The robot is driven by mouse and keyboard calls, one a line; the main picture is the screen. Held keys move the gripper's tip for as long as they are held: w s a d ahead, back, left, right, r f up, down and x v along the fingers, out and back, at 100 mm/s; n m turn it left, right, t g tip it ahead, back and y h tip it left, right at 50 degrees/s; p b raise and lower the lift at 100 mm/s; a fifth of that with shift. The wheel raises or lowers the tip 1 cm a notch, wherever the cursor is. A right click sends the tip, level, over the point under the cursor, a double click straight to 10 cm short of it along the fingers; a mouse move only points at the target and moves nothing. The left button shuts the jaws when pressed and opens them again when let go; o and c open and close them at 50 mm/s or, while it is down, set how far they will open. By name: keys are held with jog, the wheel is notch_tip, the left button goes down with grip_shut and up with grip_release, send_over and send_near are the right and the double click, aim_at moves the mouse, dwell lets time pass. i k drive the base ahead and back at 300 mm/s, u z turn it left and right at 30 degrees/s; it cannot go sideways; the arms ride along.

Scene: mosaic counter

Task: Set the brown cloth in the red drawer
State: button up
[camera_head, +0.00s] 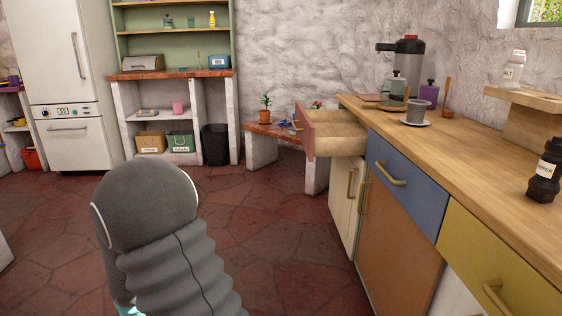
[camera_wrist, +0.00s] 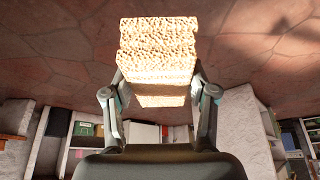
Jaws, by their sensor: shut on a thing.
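My gripper (camera_wrist: 158,98) is shut on a folded, tan-brown, textured cloth (camera_wrist: 158,45) in the wrist view. The cloth is held between the two fingers, with the floor behind it. In the head view my arm is at lower left, and the gripper and cloth are hidden. The red drawer (camera_head: 306,132) is pulled open at the far end of the wooden counter. Its pale wooden inside shows from above, and the part that I see looks empty. My arm is apart from the drawer, to its left and nearer.
The counter (camera_head: 440,145) runs along the right, with a shut blue drawer (camera_head: 405,184) and yellow drawer (camera_head: 495,262). A cup on a saucer (camera_head: 416,123) stands on it. A low bench with a potted plant (camera_head: 265,112) is behind the red drawer. The stone floor (camera_head: 285,240) is clear.

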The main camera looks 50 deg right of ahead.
aim_at(324, 135)
jog(key=z, duration=1.7)
jog(key=i, duration=0.45)
jog(key=u, duration=0.1)
